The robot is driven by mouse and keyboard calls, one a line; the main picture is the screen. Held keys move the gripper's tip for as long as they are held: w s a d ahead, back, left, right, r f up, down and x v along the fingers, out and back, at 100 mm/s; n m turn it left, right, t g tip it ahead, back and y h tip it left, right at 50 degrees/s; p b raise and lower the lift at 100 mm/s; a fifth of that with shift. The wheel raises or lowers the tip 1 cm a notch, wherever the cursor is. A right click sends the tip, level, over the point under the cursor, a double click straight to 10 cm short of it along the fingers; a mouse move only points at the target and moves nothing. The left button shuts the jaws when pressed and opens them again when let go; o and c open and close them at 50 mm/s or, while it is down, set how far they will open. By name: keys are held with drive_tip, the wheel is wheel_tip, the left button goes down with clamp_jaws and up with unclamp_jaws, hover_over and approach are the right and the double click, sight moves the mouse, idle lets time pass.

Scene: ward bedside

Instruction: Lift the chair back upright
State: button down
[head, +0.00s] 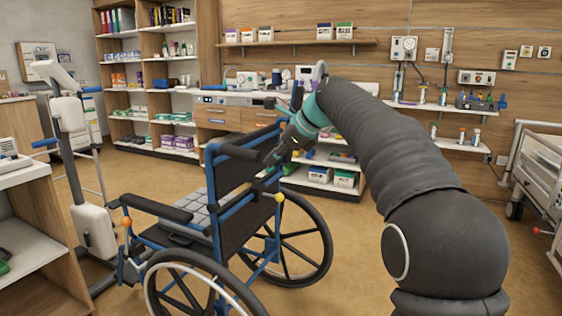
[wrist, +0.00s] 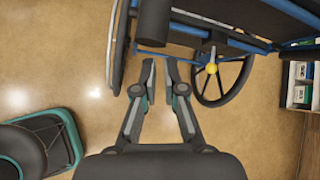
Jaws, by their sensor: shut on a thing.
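The wheelchair (head: 240,172) has a blue frame, dark backrest, grey cushion and large black wheels. In the head view it stands on its wheels, facing left, with its backrest raised. My gripper (head: 276,153) is behind the backrest at push-handle height, partly hidden by its own links. The exact contact is hard to see. The wheelchair's wheel (wrist: 222,82) and a yellow knob (wrist: 211,69) show beyond the fingers.
Open shelves (head: 150,80) and a low drawer unit (head: 215,117) line the back wall. A white lift stand (head: 85,170) and a wooden cabinet (head: 35,255) are on the left. A bed (head: 540,190) is at right. Brown floor is clear behind the wheelchair.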

drive_tip(key=shift+a+r, duration=0.15)
drive_tip(key=shift+r, duration=0.55)
drive_tip(key=shift+f, duration=0.15)
